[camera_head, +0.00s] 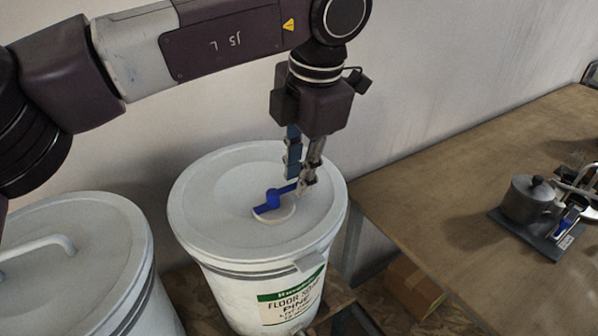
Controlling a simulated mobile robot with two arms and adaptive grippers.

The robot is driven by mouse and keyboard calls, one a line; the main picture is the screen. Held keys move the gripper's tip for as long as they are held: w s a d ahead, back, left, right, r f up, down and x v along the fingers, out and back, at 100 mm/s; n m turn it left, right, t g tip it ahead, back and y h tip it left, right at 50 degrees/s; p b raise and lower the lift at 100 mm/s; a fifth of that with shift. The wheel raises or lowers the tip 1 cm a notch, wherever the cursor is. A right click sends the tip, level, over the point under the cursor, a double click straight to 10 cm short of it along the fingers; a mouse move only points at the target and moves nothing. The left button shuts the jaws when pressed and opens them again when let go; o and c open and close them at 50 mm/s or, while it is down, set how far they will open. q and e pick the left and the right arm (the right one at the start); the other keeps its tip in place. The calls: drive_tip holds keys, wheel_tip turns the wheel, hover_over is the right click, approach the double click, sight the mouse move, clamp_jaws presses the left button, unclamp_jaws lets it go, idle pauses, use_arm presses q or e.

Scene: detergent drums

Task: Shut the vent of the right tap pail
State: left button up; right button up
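The right tap pail (215,225) is a white drum with a pale lid and a green-and-white label reading floor soap, pine. On its lid is a blue vent lever (272,198) over a pale round seat, with one arm pointing right and slightly back. My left gripper (299,183) points down over the lid, its fingertips at the right end of the lever. The fingers stand close together and partly hide that end, so their grip on it is unclear.
Another white pail (80,235) with a lid handle stands at the left front. A wooden table (440,185) at the right bears a grey pot (530,203) on a dark plate. A cardboard box (413,287) lies below. The wall is close behind the pail.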

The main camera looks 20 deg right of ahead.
use_arm(q)
drive_tip(key=shift+o, duration=0.4)
wheel_tip(320, 180, up, 12)
drive_tip(key=s, duration=0.2)
drive_tip(key=shift+d+f, duration=0.15)
drive_tip(key=shift+d, duration=0.25)
drive_tip(key=shift+s, duration=0.1)
